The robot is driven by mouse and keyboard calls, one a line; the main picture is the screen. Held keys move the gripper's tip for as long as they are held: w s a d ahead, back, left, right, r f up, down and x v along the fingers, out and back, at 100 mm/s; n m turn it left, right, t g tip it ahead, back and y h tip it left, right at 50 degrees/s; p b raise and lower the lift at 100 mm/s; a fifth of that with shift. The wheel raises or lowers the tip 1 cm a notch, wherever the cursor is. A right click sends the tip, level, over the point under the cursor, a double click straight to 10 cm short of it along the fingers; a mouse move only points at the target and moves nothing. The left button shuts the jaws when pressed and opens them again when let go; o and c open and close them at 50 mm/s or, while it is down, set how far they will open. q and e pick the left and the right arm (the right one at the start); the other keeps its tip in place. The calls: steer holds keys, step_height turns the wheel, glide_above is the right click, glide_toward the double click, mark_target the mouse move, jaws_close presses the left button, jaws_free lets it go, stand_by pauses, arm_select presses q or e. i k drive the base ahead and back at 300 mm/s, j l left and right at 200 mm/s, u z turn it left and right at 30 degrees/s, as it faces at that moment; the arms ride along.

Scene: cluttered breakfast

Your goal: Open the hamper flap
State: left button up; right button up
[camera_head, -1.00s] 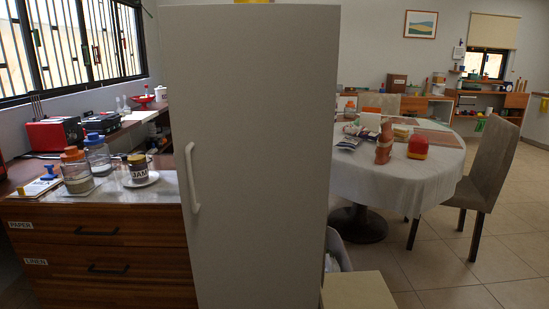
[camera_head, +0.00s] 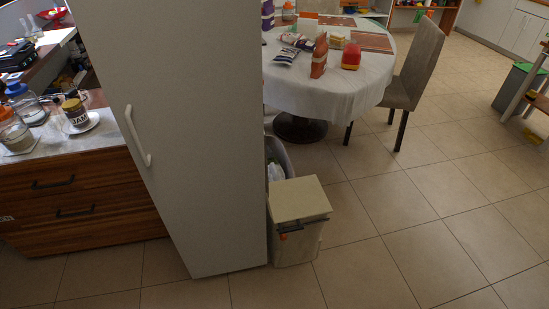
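A beige hamper (camera_head: 296,247) stands on the floor just right of the tall white cabinet. Its flat tan top (camera_head: 299,198) looks closed. A dark bar (camera_head: 302,226) runs across its upper front, with a small orange spot at its left end. Neither of my grippers shows in the head view.
The tall cabinet (camera_head: 190,130) with a white handle (camera_head: 137,136) stands close at the left. A grey bin (camera_head: 279,157) is behind the hamper. A round table (camera_head: 330,85) with a white cloth and a grey chair (camera_head: 413,75) stand farther back. The tiled floor (camera_head: 420,220) at the right is clear.

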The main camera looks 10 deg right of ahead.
mark_target(296, 198)
steer(key=i+l, duration=0.1)
steer(key=l, duration=0.85)
steer(key=i+l, duration=0.15)
steer(key=l, duration=0.35)
